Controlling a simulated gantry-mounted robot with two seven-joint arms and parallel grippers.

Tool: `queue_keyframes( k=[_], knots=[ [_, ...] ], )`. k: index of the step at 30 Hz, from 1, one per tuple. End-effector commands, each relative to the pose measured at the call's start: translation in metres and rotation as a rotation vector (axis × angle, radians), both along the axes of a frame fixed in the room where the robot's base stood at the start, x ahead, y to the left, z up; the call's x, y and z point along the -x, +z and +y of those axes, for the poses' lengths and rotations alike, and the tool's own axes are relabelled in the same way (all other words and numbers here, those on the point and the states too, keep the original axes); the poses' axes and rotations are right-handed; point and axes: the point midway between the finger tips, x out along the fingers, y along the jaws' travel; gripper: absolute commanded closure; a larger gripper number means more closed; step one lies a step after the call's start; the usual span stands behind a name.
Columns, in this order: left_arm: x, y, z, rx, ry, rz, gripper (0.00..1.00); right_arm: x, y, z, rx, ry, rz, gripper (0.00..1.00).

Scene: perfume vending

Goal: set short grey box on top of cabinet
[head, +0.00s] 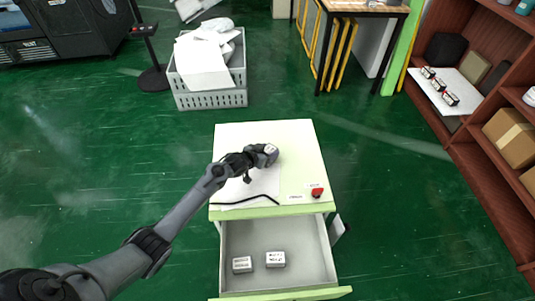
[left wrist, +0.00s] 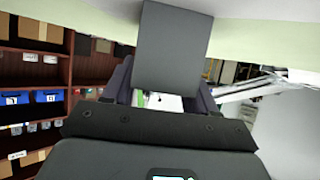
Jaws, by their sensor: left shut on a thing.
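The cabinet (head: 302,150) has a pale green top and stands in the middle of the head view, with its drawer (head: 245,235) pulled open at the front. My left gripper (head: 268,152) is over the cabinet top, shut on a short grey box (head: 271,149) with a white label. In the left wrist view the grey box (left wrist: 172,50) sits between the fingers, close to a pale surface. I cannot tell whether the box touches the top. Two similar grey boxes, one on the left (head: 242,265) and one on the right (head: 275,259), lie in the drawer. My right gripper is not in view.
A red button (head: 317,192) and a black cable (head: 245,201) are on the cabinet top near its front edge. A grey crate (head: 210,99) with white items stands behind on the green floor. A wooden shelf (head: 470,165) stands at the right. The cabinet top's right side is mostly clear.

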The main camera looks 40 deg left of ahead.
Motion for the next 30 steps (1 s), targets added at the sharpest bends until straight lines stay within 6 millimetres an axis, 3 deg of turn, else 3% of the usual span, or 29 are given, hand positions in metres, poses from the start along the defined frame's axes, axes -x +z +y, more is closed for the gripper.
queue_keyframes(
  k=[11, 12, 16, 30],
  knots=[
    [-0.0006, -0.0018, 0.0001, 0.000, 0.000, -0.002, 0.83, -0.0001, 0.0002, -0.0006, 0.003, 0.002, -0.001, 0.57],
    [-0.0004, -0.0017, 0.0001, 0.000, 0.000, -0.001, 0.38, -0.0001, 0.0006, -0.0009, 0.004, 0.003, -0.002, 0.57],
    [-0.0003, -0.0017, 0.0000, 0.000, 0.000, -0.001, 0.18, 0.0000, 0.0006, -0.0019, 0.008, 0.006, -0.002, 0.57],
    [0.0054, 0.0070, 0.0002, 0.000, 0.000, -0.001, 0.17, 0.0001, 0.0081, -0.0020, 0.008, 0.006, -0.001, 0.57]
  ],
)
